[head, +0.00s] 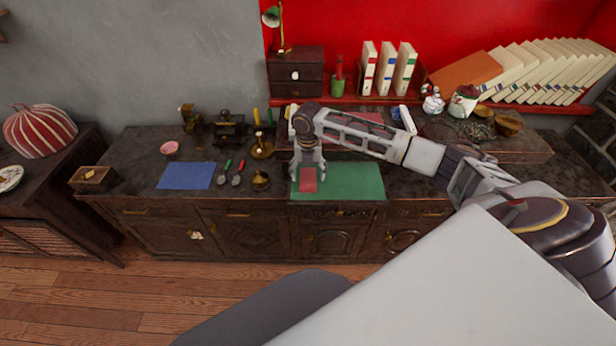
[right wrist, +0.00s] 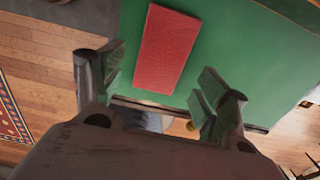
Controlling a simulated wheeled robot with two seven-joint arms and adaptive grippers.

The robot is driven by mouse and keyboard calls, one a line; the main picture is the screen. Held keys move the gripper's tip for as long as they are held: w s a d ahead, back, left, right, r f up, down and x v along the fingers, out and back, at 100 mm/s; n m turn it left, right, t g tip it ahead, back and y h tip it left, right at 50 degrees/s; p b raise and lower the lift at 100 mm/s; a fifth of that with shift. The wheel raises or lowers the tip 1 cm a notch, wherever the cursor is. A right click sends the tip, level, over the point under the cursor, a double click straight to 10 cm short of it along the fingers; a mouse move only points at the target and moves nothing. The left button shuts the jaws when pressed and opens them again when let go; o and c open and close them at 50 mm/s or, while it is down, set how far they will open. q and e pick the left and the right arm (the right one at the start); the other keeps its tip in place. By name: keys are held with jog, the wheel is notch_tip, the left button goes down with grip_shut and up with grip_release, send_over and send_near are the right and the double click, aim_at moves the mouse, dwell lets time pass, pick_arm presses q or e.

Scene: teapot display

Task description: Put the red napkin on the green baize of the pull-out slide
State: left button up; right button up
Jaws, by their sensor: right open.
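The red napkin (head: 308,180) lies flat on the green baize (head: 352,180) of the pull-out slide, near its left end. In the right wrist view the napkin (right wrist: 166,48) is a red rectangle lying wholly on the green baize (right wrist: 225,50). My right gripper (head: 308,178) is over the left part of the baize, at the napkin. In the right wrist view my right gripper (right wrist: 155,88) has its fingers wide apart, with nothing between the pads, and the napkin lies beyond them. My left gripper is not in view.
A blue cloth (head: 187,176) lies on the desk to the left, with small tools and a brass candlestick (head: 261,148) between it and the slide. Books (head: 388,68) and a drawer box (head: 295,75) stand behind. The right part of the baize is clear.

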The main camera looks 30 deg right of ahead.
aim_at(308, 181)
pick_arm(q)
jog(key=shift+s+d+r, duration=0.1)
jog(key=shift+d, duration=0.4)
pick_arm(e)
notch_tip(308, 181, up, 9)
jog(key=shift+r, duration=0.2)
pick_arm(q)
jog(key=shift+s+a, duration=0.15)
